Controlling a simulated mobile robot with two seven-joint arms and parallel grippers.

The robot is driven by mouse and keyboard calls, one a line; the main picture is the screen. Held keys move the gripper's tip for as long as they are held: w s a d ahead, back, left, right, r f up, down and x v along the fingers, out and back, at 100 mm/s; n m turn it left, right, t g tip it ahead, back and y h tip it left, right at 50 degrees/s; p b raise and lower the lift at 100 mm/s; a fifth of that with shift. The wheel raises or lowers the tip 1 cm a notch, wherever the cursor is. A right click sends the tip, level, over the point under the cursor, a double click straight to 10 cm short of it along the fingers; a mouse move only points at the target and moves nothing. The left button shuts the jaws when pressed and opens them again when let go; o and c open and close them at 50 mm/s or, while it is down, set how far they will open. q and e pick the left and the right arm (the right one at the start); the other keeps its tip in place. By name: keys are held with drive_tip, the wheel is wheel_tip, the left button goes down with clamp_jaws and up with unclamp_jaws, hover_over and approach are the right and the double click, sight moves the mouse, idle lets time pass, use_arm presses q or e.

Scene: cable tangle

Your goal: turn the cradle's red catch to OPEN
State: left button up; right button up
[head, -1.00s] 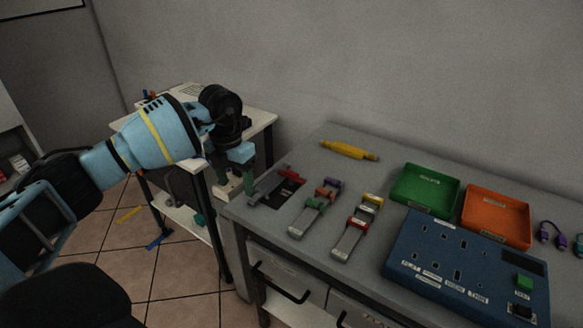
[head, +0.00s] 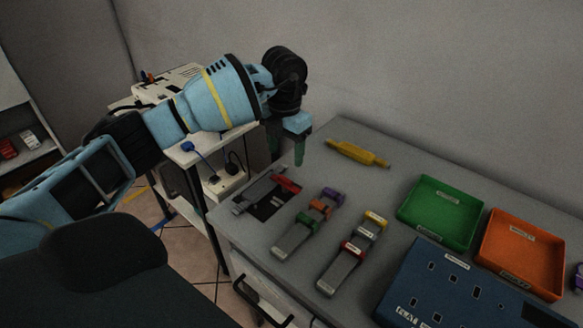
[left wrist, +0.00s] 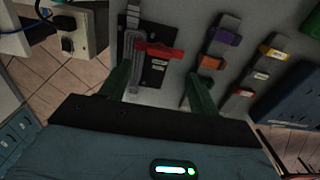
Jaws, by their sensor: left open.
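The cradle (head: 256,194) is a grey bar-shaped holder on a black plate at the left end of the grey bench. Its red catch (head: 287,184) lies at the cradle's far right side. In the left wrist view the red catch (left wrist: 160,51) lies crosswise from the grey cradle (left wrist: 133,50) over the black plate, just beyond the fingertips. My left gripper (head: 286,158) is open and empty, its green fingers pointing down above and behind the catch. In the left wrist view its fingers (left wrist: 158,72) are spread wide, apart from the catch. My right gripper is not in view.
Two grey holders with coloured clips (head: 309,220) (head: 353,254) lie right of the cradle. A yellow tool (head: 358,153) lies behind. Green (head: 440,229) and orange (head: 484,256) trays and a blue panel (head: 452,290) fill the right. A white power strip (head: 224,183) is on the left.

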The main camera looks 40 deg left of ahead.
sight(285, 179)
use_arm(q)
drive_tip(key=shift+s, duration=0.25)
drive_tip(key=shift+s+f, duration=0.1)
drive_tip(key=shift+f, duration=0.25)
wheel_tip(285, 179, down, 7)
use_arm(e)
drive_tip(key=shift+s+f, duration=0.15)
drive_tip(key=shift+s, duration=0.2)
use_arm(q)
drive_tip(key=c, duration=1)
